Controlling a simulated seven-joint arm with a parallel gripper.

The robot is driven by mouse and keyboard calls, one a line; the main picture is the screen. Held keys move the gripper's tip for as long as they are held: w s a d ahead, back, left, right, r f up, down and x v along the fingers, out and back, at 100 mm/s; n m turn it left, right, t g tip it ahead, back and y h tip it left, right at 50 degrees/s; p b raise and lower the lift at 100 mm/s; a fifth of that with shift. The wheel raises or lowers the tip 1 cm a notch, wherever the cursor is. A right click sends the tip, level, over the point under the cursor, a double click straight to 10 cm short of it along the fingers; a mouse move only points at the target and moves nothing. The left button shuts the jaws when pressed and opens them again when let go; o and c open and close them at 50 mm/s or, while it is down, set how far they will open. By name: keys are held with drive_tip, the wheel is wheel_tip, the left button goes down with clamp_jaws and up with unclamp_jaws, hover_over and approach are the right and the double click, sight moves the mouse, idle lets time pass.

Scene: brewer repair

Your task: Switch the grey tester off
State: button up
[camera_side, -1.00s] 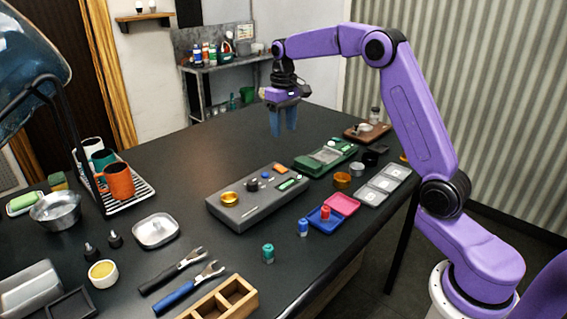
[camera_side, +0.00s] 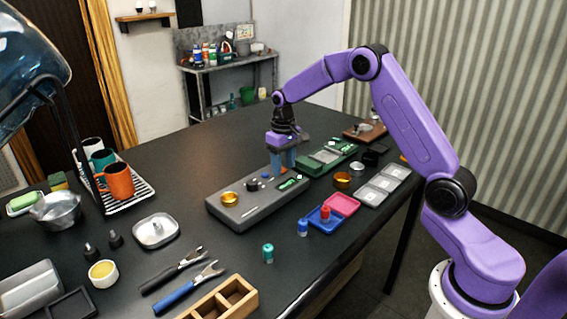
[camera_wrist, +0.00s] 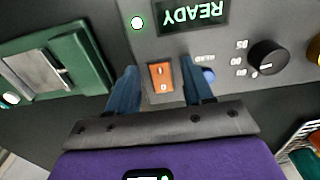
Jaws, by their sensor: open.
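The grey tester (camera_side: 262,204) lies on the dark bench, with a gold ring-shaped part, a black knob and a small green screen on top. In the wrist view its screen (camera_wrist: 195,14) reads READY upside down, beside a lit white-green light (camera_wrist: 137,22). The orange rocker switch (camera_wrist: 161,78), marked 1 and 0, sits between my fingertips. My gripper (camera_side: 282,169) is over the tester's far end; the wrist view shows its blue fingers (camera_wrist: 161,90) apart on either side of the switch. Whether they touch the tester is unclear.
A green device (camera_side: 326,158) stands close behind the tester. A blue tray (camera_side: 326,219), a pink tray (camera_side: 342,204) and a gold ring (camera_side: 342,180) lie to its right.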

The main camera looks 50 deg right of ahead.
clamp_jaws()
drive_tip(key=shift+w+r+g, duration=0.1)
drive_tip(key=shift+w+g, duration=0.1)
drive_tip(key=shift+g, duration=0.55)
drive_tip(key=shift+w+r+g, duration=0.1)
drive_tip(key=shift+w+g, duration=0.1)
drive_tip(key=shift+g, duration=0.55)
unclamp_jaws()
